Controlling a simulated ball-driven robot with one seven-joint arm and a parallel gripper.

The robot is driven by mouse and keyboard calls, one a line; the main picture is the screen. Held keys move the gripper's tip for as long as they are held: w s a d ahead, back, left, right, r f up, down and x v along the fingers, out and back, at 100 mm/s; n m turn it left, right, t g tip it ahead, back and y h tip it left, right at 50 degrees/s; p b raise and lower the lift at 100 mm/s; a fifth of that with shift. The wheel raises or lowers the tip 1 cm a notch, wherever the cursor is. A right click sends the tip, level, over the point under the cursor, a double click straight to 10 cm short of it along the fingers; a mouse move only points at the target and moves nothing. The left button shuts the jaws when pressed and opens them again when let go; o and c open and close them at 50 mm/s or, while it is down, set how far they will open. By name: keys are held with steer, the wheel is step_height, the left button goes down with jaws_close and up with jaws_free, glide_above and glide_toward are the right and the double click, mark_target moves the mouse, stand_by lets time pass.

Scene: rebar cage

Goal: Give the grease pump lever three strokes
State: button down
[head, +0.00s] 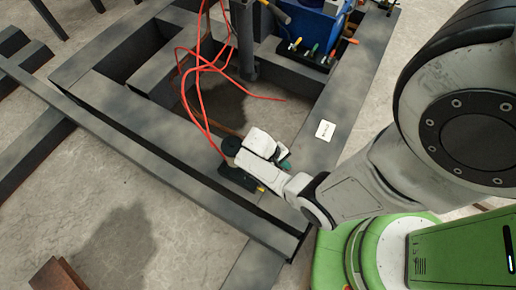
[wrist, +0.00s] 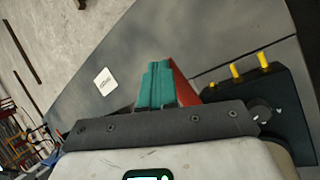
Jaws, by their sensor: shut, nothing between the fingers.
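My gripper (head: 285,164) has teal fingers and hangs over the dark steel frame, near its lower inner corner in the head view. In the wrist view its fingers (wrist: 157,70) are pressed together with nothing between them. A black block with yellow pegs (wrist: 278,98) lies on the frame to the right of the fingers, apart from them. The black block (head: 240,178) also shows in the head view, partly covered by my wrist. I cannot make out the grease pump lever for certain in either view.
Red hoses (head: 199,70) loop over the frame opening beside a dark upright post (head: 245,40). A blue box (head: 305,22) stands beyond a dark tray of coloured-handled tools (head: 318,62). A white label (head: 325,130) lies on the right beam.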

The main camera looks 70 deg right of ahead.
steer(key=shift+f, duration=0.15)
steer(key=w+d+r+p, duration=0.1)
steer(key=w+r+p, duration=0.5)
steer(key=r, duration=0.5)
steer(key=shift+w+d+p, duration=0.3)
steer(key=shift+d+p, duration=0.05)
steer(key=shift+p, duration=0.35)
steer(key=shift+f, duration=0.15)
stand_by(0.3)
steer(key=shift+s+a+f, duration=0.1)
steer(key=shift+s+f, duration=0.3)
steer(key=shift+s, duration=0.05)
steer(key=shift+s+f, duration=0.1)
steer(key=shift+s+a+f+b, duration=0.1)
steer(key=shift+s+f+b, duration=0.3)
steer(key=shift+f, duration=0.05)
